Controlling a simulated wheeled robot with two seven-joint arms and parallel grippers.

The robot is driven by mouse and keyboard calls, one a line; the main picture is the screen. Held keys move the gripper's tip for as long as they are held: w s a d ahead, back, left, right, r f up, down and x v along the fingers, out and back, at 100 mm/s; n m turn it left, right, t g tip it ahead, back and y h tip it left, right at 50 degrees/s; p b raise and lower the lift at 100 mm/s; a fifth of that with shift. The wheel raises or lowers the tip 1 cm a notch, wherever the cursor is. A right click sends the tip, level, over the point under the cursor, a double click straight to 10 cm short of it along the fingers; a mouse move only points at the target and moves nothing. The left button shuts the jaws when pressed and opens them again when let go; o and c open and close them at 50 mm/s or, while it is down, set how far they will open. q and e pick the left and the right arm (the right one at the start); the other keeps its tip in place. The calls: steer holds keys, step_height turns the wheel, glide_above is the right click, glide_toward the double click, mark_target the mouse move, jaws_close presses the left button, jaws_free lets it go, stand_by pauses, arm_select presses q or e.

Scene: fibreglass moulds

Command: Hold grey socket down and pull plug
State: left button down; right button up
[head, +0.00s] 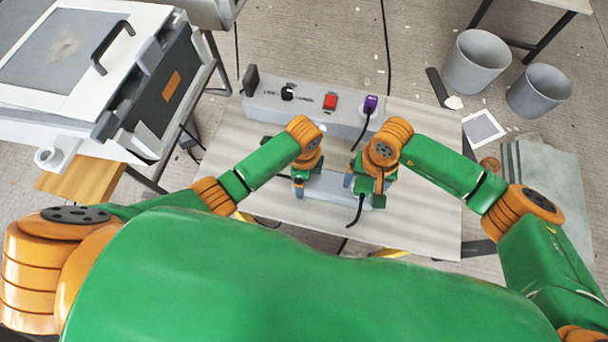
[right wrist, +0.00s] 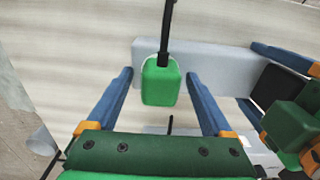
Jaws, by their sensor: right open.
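The grey socket (head: 335,187) is a long pale block lying on the table, partly under my grippers. It also shows in the right wrist view (right wrist: 205,68). The green plug (right wrist: 160,82) has a black cord (right wrist: 166,25) and stands over the socket. My right gripper (right wrist: 160,90) is open, with one blue finger on each side of the plug and a gap on both sides. It also shows in the head view (head: 365,186), where it mostly hides the plug. My left gripper (head: 300,188) has its blue fingers along both long sides of the socket's left end in the head view.
A grey panel (head: 262,104) with a black knob, red switch (head: 330,102) and purple plug (head: 370,104) stands along the table's back edge. The table (head: 425,170) is clear at the right. Buckets (head: 477,63) and a machine (head: 160,80) stand beyond the table.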

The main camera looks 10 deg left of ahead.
mark_target(366, 182)
stand_by(0.6)
jaws_close()
steer(key=shift+r, duration=3)
steer(key=shift+r, duration=2.55)
